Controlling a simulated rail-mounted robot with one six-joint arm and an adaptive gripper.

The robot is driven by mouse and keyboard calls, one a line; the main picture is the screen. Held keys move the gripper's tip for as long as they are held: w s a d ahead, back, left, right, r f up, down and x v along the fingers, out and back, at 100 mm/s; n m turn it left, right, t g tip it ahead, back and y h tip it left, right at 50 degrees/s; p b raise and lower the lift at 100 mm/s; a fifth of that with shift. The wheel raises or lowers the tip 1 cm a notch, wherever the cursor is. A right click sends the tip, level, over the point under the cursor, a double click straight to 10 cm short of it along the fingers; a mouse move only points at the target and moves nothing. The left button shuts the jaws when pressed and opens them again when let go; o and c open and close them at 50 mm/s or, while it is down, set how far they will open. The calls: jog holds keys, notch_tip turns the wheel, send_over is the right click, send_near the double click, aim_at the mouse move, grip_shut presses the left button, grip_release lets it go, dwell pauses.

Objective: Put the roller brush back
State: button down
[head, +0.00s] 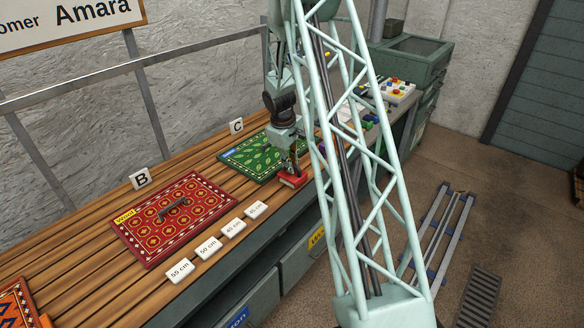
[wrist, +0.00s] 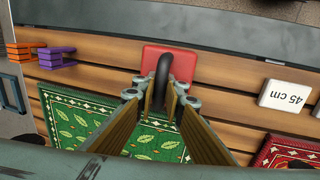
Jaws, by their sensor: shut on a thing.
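A red block with a dark curved handle (head: 293,181) is at the front edge of the wooden bench, by the green rug. In the wrist view the red block (wrist: 181,60) lies beyond my fingertips. My gripper (head: 291,167) is above it; in the wrist view my gripper (wrist: 164,100) is shut on the black handle. I cannot tell whether the block rests on the planks or hangs just above. A small dark tool with a raised bar (head: 173,208) lies on the red rug (head: 203,213). I cannot tell which of these two is the roller brush.
The green rug (head: 250,157) lies near marker C (head: 237,126). Size cards, including the 45 cm card (head: 256,210), line the front edge. Purple (wrist: 57,58) and orange (wrist: 24,56) brackets stand nearby. A button panel (head: 397,91) is at the far end. A rail runs along the wall.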

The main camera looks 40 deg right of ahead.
aim_at(289, 175)
jog(key=shift+s+a+f, duration=0.1)
jog(key=shift+a+f, duration=0.05)
jog(key=shift+f, duration=0.25)
jog(key=c, duration=2.7)
grip_release()
jog(key=shift+r, duration=0.1)
jog(key=shift+r, duration=0.2)
jog(key=shift+r+p, duration=0.55)
jog(key=shift+p, duration=0.1)
jog(key=shift+v, duration=5.85)
jog(key=shift+r, duration=0.15)
